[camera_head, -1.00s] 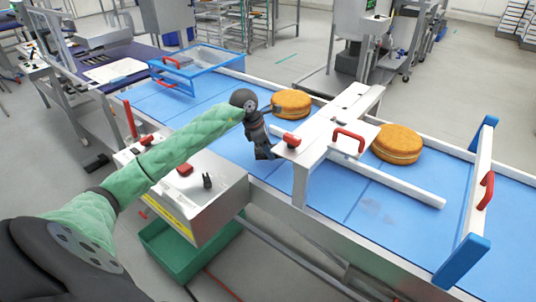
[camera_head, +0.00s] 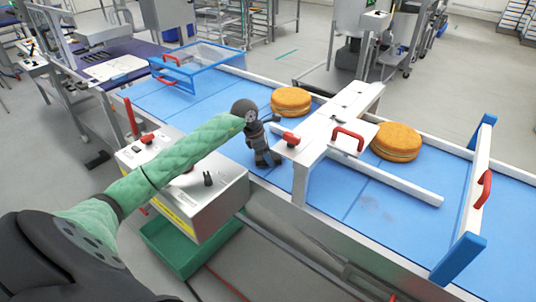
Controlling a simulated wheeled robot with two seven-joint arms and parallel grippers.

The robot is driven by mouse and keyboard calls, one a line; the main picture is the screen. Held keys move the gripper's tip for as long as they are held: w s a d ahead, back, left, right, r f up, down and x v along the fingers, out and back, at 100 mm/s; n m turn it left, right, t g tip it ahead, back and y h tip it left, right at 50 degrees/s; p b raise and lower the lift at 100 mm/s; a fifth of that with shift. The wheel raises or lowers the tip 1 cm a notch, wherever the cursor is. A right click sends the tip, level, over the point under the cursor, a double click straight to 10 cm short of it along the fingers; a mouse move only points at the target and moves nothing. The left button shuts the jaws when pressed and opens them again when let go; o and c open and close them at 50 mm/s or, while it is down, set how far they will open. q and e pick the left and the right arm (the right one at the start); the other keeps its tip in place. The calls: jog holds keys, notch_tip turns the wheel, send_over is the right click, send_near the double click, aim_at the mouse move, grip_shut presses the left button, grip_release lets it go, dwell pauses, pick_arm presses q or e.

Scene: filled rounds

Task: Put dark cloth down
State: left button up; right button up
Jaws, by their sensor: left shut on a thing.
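My left gripper (camera_head: 268,158) hangs at the end of my green-sleeved arm, over the near edge of the blue conveyor belt (camera_head: 200,103), left of the white bridge. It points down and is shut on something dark. The dark cloth does not stand out from the black gripper, so its outline cannot be told. Whether it touches the belt cannot be told. My right gripper is not in view.
Two filled rounds lie on the belt, one (camera_head: 291,101) behind the gripper, one (camera_head: 397,142) right of the white bridge (camera_head: 335,125). A smudge (camera_head: 378,208) marks the belt. A control box (camera_head: 190,185) and green bin (camera_head: 185,250) are at the near side.

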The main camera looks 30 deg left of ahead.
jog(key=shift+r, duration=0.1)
pick_arm(q)
jog(key=o, duration=1)
jog(key=shift+o, duration=0.2)
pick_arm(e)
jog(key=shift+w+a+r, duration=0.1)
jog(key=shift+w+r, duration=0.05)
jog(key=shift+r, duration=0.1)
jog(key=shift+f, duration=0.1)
pick_arm(q)
jog(key=shift+a+r, duration=0.1)
jog(key=shift+r, duration=0.05)
jog(key=shift+s+a+r, duration=0.1)
jog(key=shift+r, duration=0.15)
jog(key=shift+b+v, duration=0.45)
jog(key=shift+v, duration=0.45)
jog(key=b+v, duration=0.2)
jog(key=v, duration=0.7)
jog(key=shift+r+b, duration=0.2)
jog(key=shift+b, duration=0.1)
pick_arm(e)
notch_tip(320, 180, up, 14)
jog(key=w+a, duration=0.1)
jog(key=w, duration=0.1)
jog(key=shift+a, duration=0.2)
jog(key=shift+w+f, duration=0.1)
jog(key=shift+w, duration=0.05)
